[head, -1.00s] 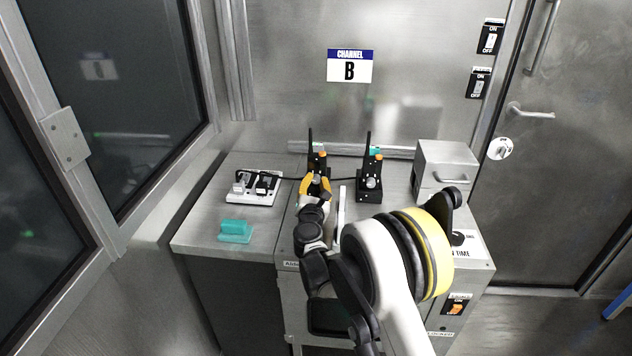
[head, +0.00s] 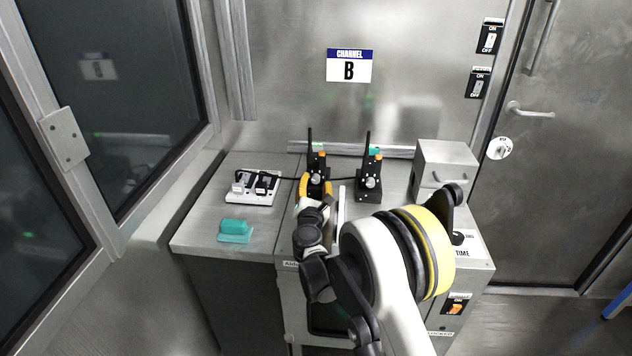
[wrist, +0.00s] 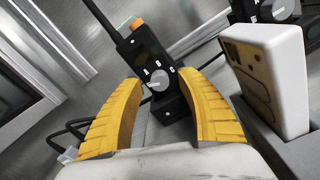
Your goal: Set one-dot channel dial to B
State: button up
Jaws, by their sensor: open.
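Two black radios with antennas and orange knobs stand side by side on the bench, the left radio (head: 318,163) and the right radio (head: 368,184). Each has a grey round dial on its front. My gripper (head: 314,190) is in front of the left radio. In the wrist view my gripper (wrist: 160,84) is open, its yellow fingers apart on either side of the left radio's dial (wrist: 161,79). I see no clear contact. Small white marks surround the dial; its setting and any dots are too small to read. The right radio's dial (wrist: 281,9) is at the top right.
A channel sign (head: 349,66) on the wall reads B. A white upright panel (wrist: 275,75) stands close right of my gripper. A power strip (head: 252,188) with cables and a teal block (head: 235,230) lie left. A metal box (head: 445,166) stands right.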

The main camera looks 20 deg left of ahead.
jog(key=v, duration=1.1)
jog(key=shift+w, duration=0.15)
